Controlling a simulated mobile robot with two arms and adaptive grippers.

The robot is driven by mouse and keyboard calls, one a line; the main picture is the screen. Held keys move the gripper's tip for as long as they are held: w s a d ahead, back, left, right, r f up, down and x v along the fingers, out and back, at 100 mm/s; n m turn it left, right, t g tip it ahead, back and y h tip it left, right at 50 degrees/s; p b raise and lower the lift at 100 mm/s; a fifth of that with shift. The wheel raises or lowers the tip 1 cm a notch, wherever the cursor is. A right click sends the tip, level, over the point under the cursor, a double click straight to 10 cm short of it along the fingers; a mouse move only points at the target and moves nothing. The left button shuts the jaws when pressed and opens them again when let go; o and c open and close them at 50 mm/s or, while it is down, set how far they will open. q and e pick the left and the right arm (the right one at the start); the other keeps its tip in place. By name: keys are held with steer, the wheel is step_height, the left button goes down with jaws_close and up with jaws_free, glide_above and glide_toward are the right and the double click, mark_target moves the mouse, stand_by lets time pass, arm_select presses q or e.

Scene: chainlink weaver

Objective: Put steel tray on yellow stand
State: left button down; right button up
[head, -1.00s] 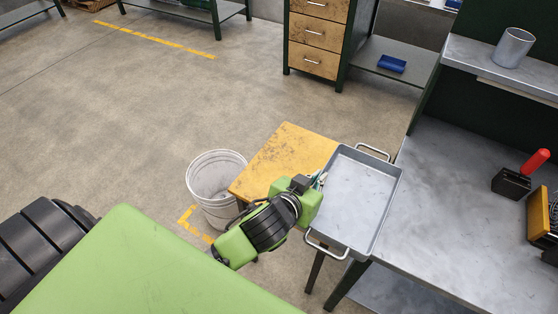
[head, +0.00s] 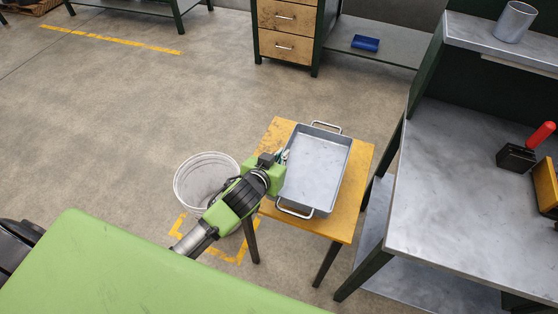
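The steel tray (head: 317,168), a shallow grey pan with a loop handle at each end, is over the top of the yellow stand (head: 352,200) in the head view. Yellow top shows on its right side and at its far left corner. I cannot tell whether the tray rests on the top or hangs just above it. My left gripper (head: 283,158) is at the tray's left wall. Its fingers are mostly hidden by its own body, but they appear closed on that wall. My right gripper is not in view.
A white bucket (head: 203,180) stands on the floor left of the stand. A metal workbench (head: 450,200) is to the right, across a narrow gap, with a red-handled tool (head: 540,135) on it. Open floor lies to the left and behind.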

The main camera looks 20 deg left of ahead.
arm_select(q)
steer(key=w+f, duration=0.1)
steer(key=w+a+f, duration=0.1)
steer(key=f, duration=0.1)
steer(key=a+f, duration=0.1)
steer(key=shift+w+f, duration=0.2)
steer(key=shift+w, duration=0.2)
steer(key=shift+f, duration=1.45)
steer(key=shift+f, duration=0.15)
steer(key=c, duration=2.3)
jaws_free()
steer(key=shift+s+f, duration=0.1)
steer(key=shift+f, duration=0.05)
steer(key=shift+r, duration=0.2)
steer(key=v, duration=1.2)
